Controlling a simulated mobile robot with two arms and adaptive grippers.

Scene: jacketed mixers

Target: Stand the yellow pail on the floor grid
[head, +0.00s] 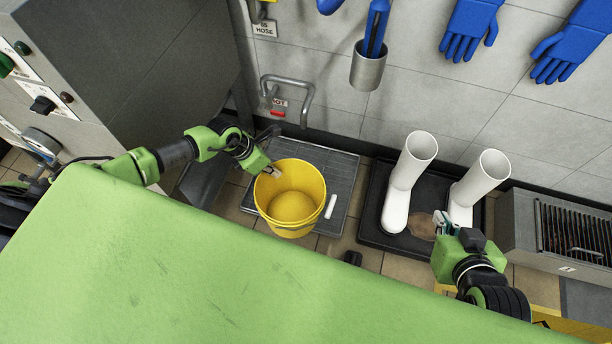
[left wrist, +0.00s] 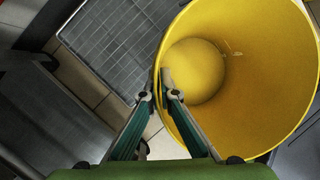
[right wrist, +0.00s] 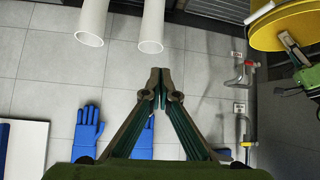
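The yellow pail (head: 290,222) is upright or nearly so, its open mouth facing up. It overlaps the front part of the grey floor grid (head: 345,172) in the head view; I cannot tell whether its base is raised or touching. My left gripper (head: 272,171) is at the pail's back-left rim. In the left wrist view, its fingers (left wrist: 160,84) pinch the wall of the pail (left wrist: 255,110), one inside and one outside. The grid (left wrist: 110,45) lies left of the pail there. My right gripper (head: 440,222) is shut and empty near the white boots; its closed tips show in the right wrist view (right wrist: 160,76).
White boots (head: 405,180) stand on a black tray (head: 375,215) right of the grid. A bent metal pipe (head: 290,80) is on the wall behind the grid. A grey cabinet (head: 150,60) is at left, a grated unit (head: 560,230) at right.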

